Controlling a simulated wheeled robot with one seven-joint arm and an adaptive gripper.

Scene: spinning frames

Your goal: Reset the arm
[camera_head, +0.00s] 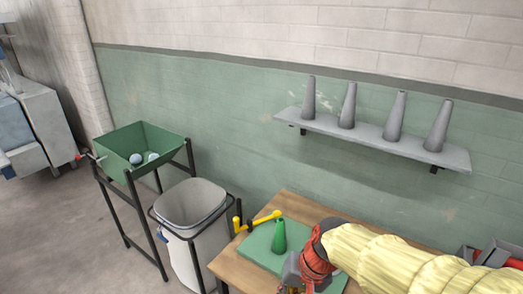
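My arm (390,262), in a pale yellow sleeve with a red-orange wrist, reaches in from the lower right over the wooden table. My gripper (291,279) is at the bottom edge of the view, low over the table's front part. It is dark grey and small, partly cut off by the frame, and its fingers are not clear. I cannot tell whether it is open or holds anything. A green cone (279,237) stands upright on a green mat (254,247), just behind and left of my gripper, apart from it as far as I see.
A yellow-handled tool (258,221) is at the table's (232,269) back left. A grey bin (190,205) and a green tray stand (137,140) with balls are to the left. A wall shelf (375,138) holds several grey cones. A red-and-grey item (497,253) is at the lower right.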

